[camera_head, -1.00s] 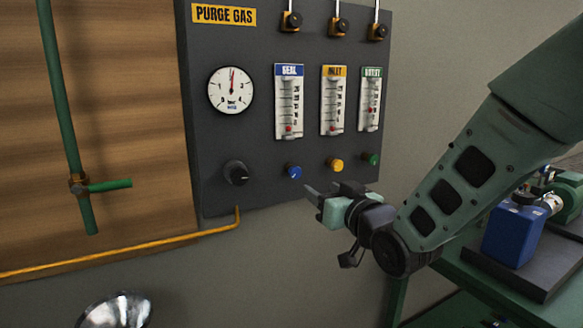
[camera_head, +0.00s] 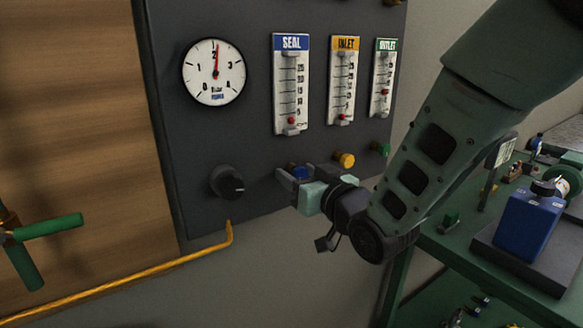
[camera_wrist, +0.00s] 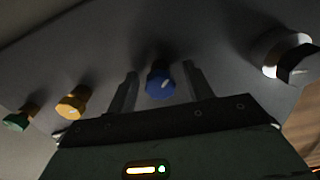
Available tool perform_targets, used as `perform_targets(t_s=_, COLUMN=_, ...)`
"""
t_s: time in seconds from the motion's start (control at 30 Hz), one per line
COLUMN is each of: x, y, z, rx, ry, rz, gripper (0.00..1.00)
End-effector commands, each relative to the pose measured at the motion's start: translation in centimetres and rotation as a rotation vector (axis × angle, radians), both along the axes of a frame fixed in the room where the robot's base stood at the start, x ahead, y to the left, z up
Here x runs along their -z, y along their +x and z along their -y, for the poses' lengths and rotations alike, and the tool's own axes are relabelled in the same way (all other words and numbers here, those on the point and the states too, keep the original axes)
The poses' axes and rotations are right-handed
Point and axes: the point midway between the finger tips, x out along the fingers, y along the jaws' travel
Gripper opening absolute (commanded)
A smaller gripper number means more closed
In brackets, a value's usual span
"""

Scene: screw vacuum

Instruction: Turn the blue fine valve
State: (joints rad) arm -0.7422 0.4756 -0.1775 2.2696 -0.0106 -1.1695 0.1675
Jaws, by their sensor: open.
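The blue fine valve (camera_head: 299,171) is a small round knob on the dark panel, below the flowmeter labelled SEAL. In the head view it is partly hidden by my gripper (camera_head: 283,179). In the wrist view the blue knob (camera_wrist: 160,82) shows between the two fingers of my gripper (camera_wrist: 160,85), one finger on each side with gaps. The gripper is open and holds nothing. Whether a finger touches the knob cannot be told.
The yellow knob (camera_head: 344,160) and green knob (camera_head: 381,149) sit right of the blue one. A larger black knob (camera_head: 228,183) is to its left, under the round gauge (camera_head: 214,72). A green bench (camera_head: 470,245) with a blue machine (camera_head: 526,225) stands at right.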

Motion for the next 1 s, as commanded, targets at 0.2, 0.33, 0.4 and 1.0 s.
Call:
perform_targets(t_s=0.2, x=0.04, y=-0.05, z=0.02, rx=0.0, ry=-0.001, rz=-0.001, gripper=0.52)
perform_targets(t_s=0.33, x=0.03, y=-0.05, z=0.02, rx=0.0, ry=-0.001, rz=-0.001, gripper=0.35)
perform_targets(t_s=0.4, x=0.04, y=-0.04, z=0.01, rx=0.0, ry=-0.001, rz=-0.001, gripper=0.15)
perform_targets(t_s=1.0, x=0.32, y=-0.06, z=0.0, rx=-0.001, ry=-0.121, rz=0.084, gripper=0.07)
